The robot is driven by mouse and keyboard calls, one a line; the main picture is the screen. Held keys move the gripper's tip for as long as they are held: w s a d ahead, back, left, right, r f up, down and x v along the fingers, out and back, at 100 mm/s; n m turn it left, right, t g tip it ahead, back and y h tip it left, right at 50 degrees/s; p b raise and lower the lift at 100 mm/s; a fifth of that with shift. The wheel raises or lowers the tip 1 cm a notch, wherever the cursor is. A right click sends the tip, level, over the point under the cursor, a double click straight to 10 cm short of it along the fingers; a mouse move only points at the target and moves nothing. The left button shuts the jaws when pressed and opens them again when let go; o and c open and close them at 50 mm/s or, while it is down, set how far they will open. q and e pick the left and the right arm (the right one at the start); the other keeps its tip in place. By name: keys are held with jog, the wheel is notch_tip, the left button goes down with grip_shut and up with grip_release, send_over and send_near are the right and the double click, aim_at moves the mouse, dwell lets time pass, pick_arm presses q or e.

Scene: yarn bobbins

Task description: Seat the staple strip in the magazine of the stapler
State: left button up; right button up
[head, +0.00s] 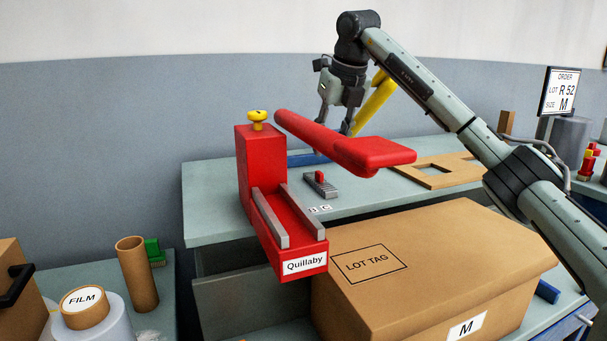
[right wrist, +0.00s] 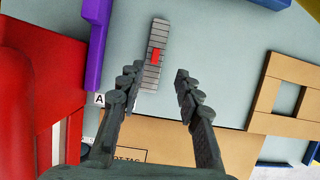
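The red stapler (head: 285,240), labelled Quillaby, stands at the table's front left with its red upper arm (head: 345,145) swung out over the table. Its magazine (head: 268,218) lies open between two grey rails, with no strip visible in it. The staple strip (head: 321,187), grey with a red piece on top, lies on the table to the right of the stapler; it also shows in the right wrist view (right wrist: 154,75). My right gripper (head: 335,122) is open and empty above the table; in its wrist view the strip appears between and beyond the fingers (right wrist: 157,76). My left gripper is out of view.
A cardboard frame (head: 435,182) lies at the right. A purple bar (right wrist: 96,60) lies left of the strip.

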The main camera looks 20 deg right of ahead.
aim_at(320, 172)
jog(key=shift+w+f, duration=0.15)
jog(key=shift+w, duration=0.1)
jog(key=shift+x, duration=1.15)
jog(key=x, duration=0.3)
jog(key=shift+a+f+p, duration=0.35)
jog(key=shift+f, duration=0.1)
jog(key=shift+w+f, duration=0.2)
jog(key=shift+f, duration=0.25)
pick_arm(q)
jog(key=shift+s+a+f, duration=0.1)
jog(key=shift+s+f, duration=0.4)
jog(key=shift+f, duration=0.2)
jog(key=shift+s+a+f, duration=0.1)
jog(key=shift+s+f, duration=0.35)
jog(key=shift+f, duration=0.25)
pick_arm(e)
grip_shut()
